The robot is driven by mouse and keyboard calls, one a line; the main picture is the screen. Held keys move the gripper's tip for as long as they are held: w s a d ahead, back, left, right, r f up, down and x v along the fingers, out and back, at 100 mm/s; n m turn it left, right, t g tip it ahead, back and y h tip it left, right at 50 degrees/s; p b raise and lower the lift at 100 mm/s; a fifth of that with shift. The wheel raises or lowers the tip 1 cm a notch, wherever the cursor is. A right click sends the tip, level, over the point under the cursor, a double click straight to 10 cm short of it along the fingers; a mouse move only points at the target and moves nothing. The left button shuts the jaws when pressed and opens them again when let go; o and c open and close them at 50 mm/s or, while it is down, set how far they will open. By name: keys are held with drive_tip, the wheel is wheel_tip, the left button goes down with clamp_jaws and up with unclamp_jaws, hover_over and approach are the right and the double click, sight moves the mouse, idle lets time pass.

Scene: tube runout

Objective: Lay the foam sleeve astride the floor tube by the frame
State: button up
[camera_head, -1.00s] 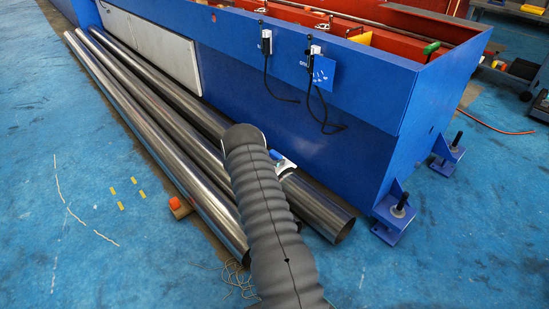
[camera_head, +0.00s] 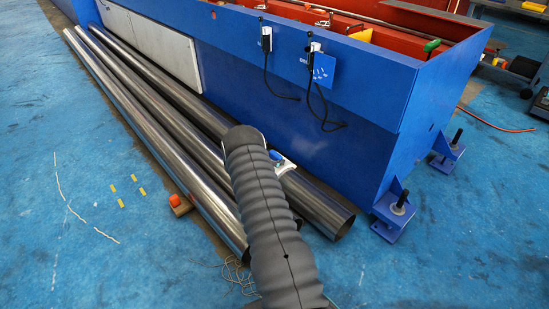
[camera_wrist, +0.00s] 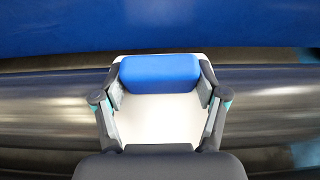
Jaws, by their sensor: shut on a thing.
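The foam sleeve (camera_wrist: 160,118) looks off-white with a blue block (camera_wrist: 160,69) on it. My gripper (camera_wrist: 160,88) is shut on it, one finger at each side. In the head view, a small white and blue part of the sleeve (camera_head: 284,165) shows past my arm, which hides the rest. The floor tube (camera_head: 318,203) nearest the blue frame (camera_head: 365,150) is shiny steel. In the wrist view this tube (camera_wrist: 50,103) runs across on both sides of the sleeve, which lies over it in the picture. I cannot tell whether they touch.
Two more steel tubes (camera_head: 150,130) lie alongside, farther from the frame. A wooden block with an orange piece (camera_head: 178,201) sits by the outer tube. Two cabled handsets (camera_head: 266,40) hang on the frame. Blue floor (camera_head: 80,240) is open at the left.

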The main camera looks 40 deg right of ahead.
drive_tip(key=o, duration=1.2)
drive_tip(key=v, duration=1.2)
